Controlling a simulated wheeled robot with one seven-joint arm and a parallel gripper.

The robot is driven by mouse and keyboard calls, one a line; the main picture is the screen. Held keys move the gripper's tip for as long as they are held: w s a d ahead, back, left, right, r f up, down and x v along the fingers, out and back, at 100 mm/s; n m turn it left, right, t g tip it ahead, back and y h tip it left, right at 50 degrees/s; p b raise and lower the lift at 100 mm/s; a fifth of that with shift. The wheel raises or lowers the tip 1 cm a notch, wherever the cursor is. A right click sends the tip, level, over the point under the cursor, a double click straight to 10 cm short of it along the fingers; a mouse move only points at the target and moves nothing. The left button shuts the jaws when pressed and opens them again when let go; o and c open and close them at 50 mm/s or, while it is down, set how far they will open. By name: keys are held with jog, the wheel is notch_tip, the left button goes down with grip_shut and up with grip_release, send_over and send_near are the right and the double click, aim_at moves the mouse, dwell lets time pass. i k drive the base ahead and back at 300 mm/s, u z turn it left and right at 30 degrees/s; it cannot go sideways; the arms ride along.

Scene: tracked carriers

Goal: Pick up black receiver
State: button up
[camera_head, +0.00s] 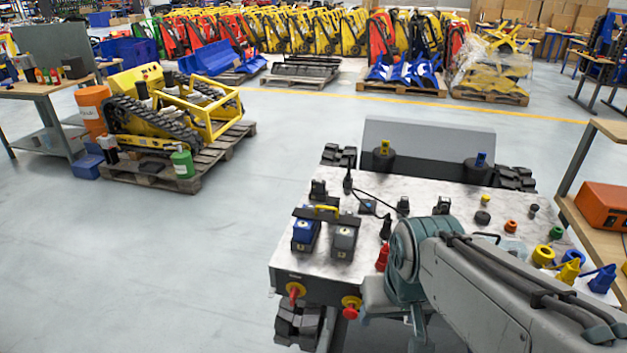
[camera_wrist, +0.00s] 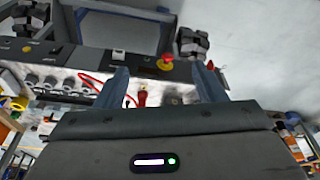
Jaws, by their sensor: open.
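In the head view, several small black parts lie on the light top plate of the tracked carrier (camera_head: 370,182). Which one is the black receiver I cannot tell for certain. A small upright black piece with a cable (camera_head: 348,181) stands near the middle, and a black block (camera_head: 318,190) sits to its left. Another black piece (camera_head: 403,205) lies to the right, closer to my arm. In the wrist view, my gripper (camera_wrist: 162,84) is open, with two grey-blue fingers apart. Nothing is held between them. Beyond them show a red plug (camera_wrist: 142,95) and the carrier's edge panel.
Two handled battery-like blocks, blue (camera_head: 304,233) and grey (camera_head: 343,240), stand at the plate's left. A red-yellow stop button (camera_head: 351,304) juts from the carrier's front. Right is a wooden table with an orange case (camera_head: 604,205).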

aim_at(317, 186)
jog(key=u, duration=0.45)
jog(key=k, duration=1.05)
jog(key=u, duration=1.1)
jog(key=i, duration=2.15)
jog(key=z, duration=0.6)
jog(key=i, duration=1.1)
jog(key=z, duration=1.65)
jog(key=i, duration=0.7)
jog(key=z, duration=0.6)
